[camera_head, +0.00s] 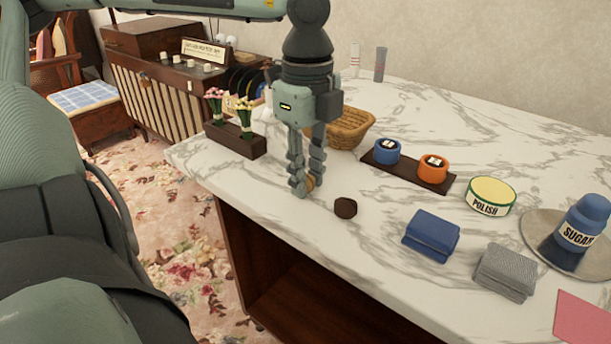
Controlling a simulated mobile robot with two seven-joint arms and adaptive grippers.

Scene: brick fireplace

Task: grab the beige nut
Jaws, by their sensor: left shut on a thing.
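My left gripper (303,187) points straight down over the left part of the marble counter (285,212). Its fingers are shut on a small beige-tan thing, the beige nut (310,184), which shows only partly between the fingertips. The fingertips are at or very near the counter top; I cannot tell whether the nut still touches it. A dark brown nut-like piece (345,208) lies on the counter just right of the gripper. My right gripper is not in view.
A wicker basket (351,128) stands behind the gripper, and a flower holder (235,139) to its left. A dark tray (440,183) with blue and orange pots, a polish tin (491,196), folded blue (431,235) and grey cloths (505,272) and a sugar jar (583,223) stand right.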

